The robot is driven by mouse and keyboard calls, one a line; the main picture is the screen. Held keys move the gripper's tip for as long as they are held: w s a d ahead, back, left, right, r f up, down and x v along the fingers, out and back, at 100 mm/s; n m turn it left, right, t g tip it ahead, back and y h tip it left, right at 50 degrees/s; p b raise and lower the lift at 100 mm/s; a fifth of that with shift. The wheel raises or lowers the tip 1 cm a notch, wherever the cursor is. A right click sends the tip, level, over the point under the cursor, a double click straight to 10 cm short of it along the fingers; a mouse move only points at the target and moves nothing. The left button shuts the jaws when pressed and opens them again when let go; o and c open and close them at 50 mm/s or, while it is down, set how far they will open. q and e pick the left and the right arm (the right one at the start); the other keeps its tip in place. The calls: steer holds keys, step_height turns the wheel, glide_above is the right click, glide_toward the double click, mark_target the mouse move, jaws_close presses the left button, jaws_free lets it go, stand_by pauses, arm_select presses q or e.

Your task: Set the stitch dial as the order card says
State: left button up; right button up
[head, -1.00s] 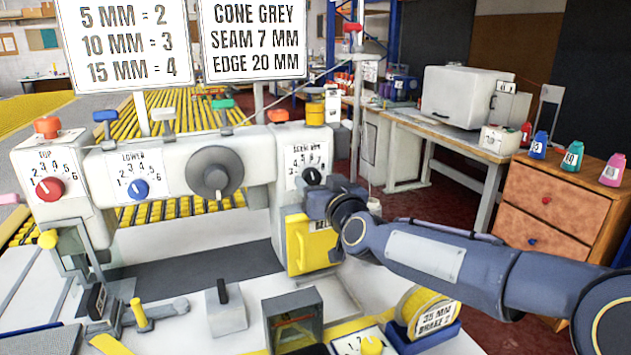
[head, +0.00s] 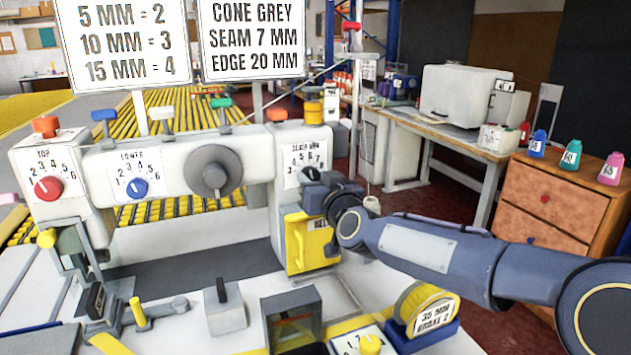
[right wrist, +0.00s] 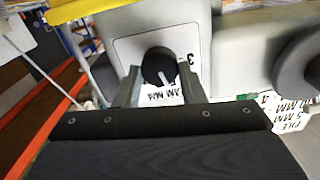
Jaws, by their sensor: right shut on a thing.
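The stitch dial is a black knob (head: 312,173) on a white plate (head: 293,178) with numbers around it, at the right end of the machine's beam. My right gripper (head: 320,189) is at this dial. In the right wrist view the knob (right wrist: 159,66) sits between the two fingers of the gripper (right wrist: 160,88), which is shut on it. Its white pointer line points down and slightly right in that inverted picture. Most plate numbers are hidden or too small to read. The order card (head: 252,40) reads cone grey, seam 7 mm, edge 20 mm. My left gripper is out of view.
A red dial (head: 48,188), a blue dial (head: 137,188) and a large grey handwheel (head: 213,172) are on the same machine. A yellow door (head: 305,245) is just below the gripper. A yellow roll (head: 428,303) in a blue holder stands below the right arm.

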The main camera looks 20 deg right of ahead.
steer(key=shift+f, duration=0.1)
steer(key=shift+m+b, duration=0.6)
steer(key=shift+m, duration=0.5)
steer(key=m+b, duration=0.1)
steer(key=m, duration=0.2)
steer(key=m+b, duration=0.2)
steer(key=m, duration=0.4)
steer(key=shift+d+f, duration=0.1)
steer(key=shift+m, duration=0.3)
steer(key=o, duration=1)
steer(key=shift+s, duration=0.15)
